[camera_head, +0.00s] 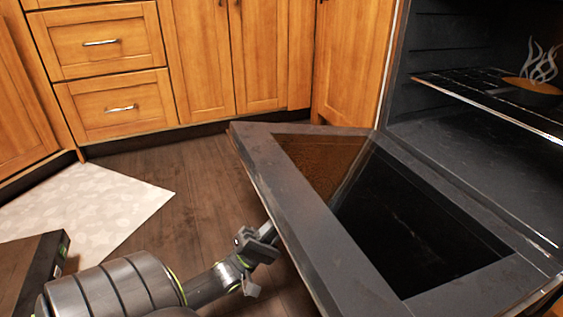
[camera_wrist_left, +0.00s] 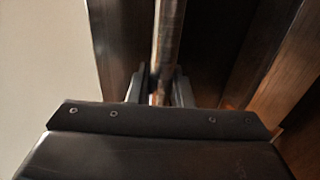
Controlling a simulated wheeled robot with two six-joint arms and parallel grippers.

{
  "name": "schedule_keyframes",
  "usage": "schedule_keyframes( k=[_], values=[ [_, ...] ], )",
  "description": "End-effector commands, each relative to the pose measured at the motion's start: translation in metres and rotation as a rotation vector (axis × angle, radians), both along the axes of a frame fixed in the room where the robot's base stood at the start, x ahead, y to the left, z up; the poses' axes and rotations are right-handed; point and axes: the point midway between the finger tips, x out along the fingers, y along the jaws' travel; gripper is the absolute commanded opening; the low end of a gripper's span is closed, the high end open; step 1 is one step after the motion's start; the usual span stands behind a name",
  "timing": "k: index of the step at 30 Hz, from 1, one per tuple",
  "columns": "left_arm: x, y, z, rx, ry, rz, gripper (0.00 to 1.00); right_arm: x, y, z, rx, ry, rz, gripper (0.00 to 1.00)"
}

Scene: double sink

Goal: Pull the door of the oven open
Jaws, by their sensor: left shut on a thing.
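The oven door (camera_head: 262,180) is swung down well open, its dark glass panel facing up, in the head view. The oven (camera_head: 470,150) stands open at the right with its cavity showing. My left gripper (camera_head: 268,240) is at the door's outer left side, partly hidden by the door edge. In the left wrist view the left gripper (camera_wrist_left: 158,92) is shut on the door's bar handle (camera_wrist_left: 168,40), which runs between its two fingers. In the head view the handle is mostly hidden behind the door. My right gripper is in neither view.
Wooden cabinets (camera_head: 200,60) line the back.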

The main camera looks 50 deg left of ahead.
Motion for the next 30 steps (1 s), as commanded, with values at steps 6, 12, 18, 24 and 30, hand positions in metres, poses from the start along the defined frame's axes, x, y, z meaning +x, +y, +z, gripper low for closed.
schedule_keyframes(
  k=[6, 12, 18, 24, 30],
  values=[
    [-0.0027, -0.0036, -0.0005, 0.005, -0.010, -0.009, 0.00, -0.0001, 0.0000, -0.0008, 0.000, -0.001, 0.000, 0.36],
    [-0.0028, -0.0037, -0.0003, 0.006, -0.011, -0.010, 0.00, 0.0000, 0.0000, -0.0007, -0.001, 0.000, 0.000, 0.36],
    [-0.0023, -0.0030, -0.0008, 0.005, -0.007, -0.007, 0.39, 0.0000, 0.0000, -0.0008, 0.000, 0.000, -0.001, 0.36],
    [-0.0016, -0.0020, -0.0014, 0.005, -0.005, -0.005, 0.40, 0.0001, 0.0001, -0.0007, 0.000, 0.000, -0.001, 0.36],
    [-0.0059, 0.0005, -0.0056, 0.003, -0.001, -0.002, 0.40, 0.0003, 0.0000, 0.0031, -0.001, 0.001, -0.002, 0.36]
  ],
)
